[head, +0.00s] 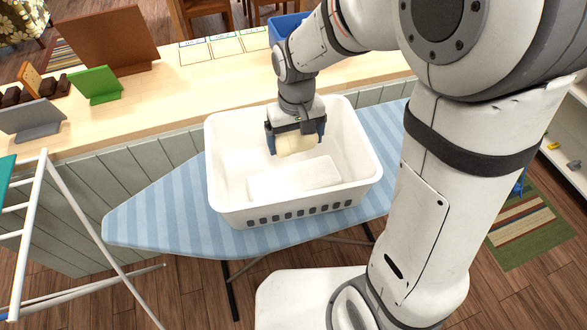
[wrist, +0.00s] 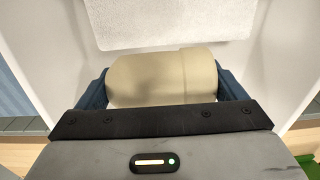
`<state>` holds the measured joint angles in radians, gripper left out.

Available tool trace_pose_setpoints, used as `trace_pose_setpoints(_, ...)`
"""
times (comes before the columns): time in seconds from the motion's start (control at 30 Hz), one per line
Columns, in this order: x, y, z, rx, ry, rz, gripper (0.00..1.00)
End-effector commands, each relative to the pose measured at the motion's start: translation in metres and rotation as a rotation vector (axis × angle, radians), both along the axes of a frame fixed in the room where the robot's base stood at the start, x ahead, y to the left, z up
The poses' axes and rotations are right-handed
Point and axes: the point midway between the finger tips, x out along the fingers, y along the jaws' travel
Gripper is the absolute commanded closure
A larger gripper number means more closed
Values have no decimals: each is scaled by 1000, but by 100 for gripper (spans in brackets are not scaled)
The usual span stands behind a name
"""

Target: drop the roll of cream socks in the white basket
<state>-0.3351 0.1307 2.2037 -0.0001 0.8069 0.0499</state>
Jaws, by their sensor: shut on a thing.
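The roll of cream socks (head: 296,144) is between the fingers of my gripper (head: 296,138), which is shut on it. In the wrist view the cream roll (wrist: 165,78) lies across the jaws, with a blue finger at each end. The white basket (head: 228,196) stands on the blue striped ironing board. In the head view my gripper and the roll are within the basket's opening, seen above its floor. A white folded cloth (head: 295,178) lies in the basket; it also shows in the wrist view (wrist: 165,22). I cannot tell how high the roll hangs above the floor.
The ironing board (head: 150,215) has bare room left of the basket. Behind it is a wooden counter (head: 190,80) with a green stand (head: 96,85), a brown board (head: 105,40) and a blue bin (head: 285,27). A white drying rack (head: 30,225) stands at the left.

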Motion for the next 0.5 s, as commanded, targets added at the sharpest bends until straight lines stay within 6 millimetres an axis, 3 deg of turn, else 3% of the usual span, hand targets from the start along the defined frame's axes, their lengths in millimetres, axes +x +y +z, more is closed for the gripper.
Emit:
trace_pose_setpoints(0.17, 0, 0, 1, 0, 0, -1, 51)
trace_pose_setpoints(0.2, 0, 0, 1, 0, 0, -1, 6)
trace_pose_setpoints(0.3, 0, 0, 1, 0, 0, -1, 0)
trace_pose_setpoints(0.5, 0, 0, 1, 0, 0, -1, 0)
